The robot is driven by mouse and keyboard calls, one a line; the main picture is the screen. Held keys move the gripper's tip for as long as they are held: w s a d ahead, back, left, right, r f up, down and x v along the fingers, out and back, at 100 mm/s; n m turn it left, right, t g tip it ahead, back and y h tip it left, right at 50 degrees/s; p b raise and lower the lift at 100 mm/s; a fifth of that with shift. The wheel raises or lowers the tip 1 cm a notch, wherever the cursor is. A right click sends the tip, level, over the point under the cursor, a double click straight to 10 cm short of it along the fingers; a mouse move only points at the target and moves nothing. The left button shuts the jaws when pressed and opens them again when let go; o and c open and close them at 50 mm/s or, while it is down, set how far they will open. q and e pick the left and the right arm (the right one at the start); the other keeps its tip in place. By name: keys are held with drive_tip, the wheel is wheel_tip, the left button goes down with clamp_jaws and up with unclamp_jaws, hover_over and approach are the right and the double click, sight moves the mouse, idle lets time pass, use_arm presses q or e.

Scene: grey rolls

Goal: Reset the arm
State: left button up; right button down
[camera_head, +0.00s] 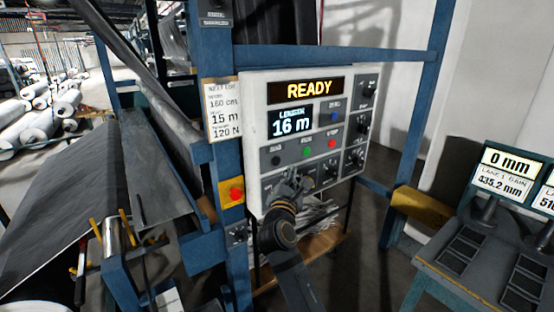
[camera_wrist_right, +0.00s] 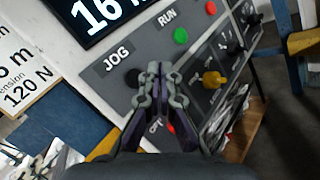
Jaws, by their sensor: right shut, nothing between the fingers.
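My right arm reaches up from the bottom of the head view, and its gripper (camera_head: 296,184) is in front of the lower part of a white control panel (camera_head: 256,140). The right wrist view shows the same gripper (camera_wrist_right: 160,72) with its fingers together and nothing between them. The fingertips are near the black JOG button (camera_wrist_right: 134,77); I cannot tell whether they touch the panel. The panel's sign (camera_head: 308,89) reads READY and its length display (camera_head: 290,121) reads 16 m. My left gripper is not in view.
A blue frame (camera_head: 213,110) holds the panel, with a red stop button (camera_head: 236,195) on a yellow box. A note (camera_head: 223,108) hangs left of the panel. Grey sheet material (camera_head: 85,190) runs at left. A console (camera_head: 470,250) with displays stands at right.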

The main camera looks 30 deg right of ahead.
drive_tip(key=shift+s, duration=0.5)
